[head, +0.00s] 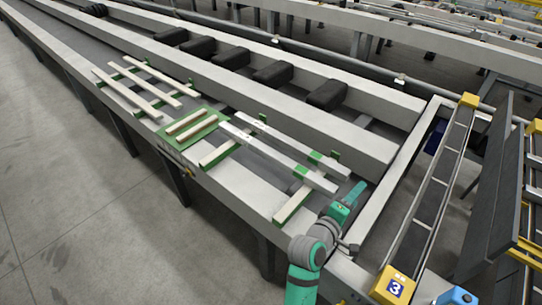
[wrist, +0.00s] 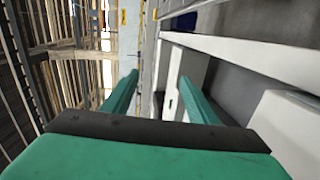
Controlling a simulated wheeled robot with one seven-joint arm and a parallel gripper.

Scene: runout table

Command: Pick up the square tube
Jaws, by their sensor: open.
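Two long pale grey bars with green bands lie side by side on green-edged wooden supports on the runout table. The near bar (head: 270,153) and the far bar (head: 285,138) both look square-sided; I cannot tell which is the square tube. My gripper (head: 357,192) is at the right end of the table, beyond the bars' right ends and apart from them. It is open and empty. In the wrist view its two teal fingers (wrist: 157,92) are spread, with no bar between them.
A green mat (head: 211,121) with short pale strips lies left of the bars. Several pale strips (head: 160,78) lie on green supports farther left. Black blocks (head: 272,73) line the trough behind. A yellow-ended conveyor (head: 430,190) stands at the right. The table's front edge borders open floor.

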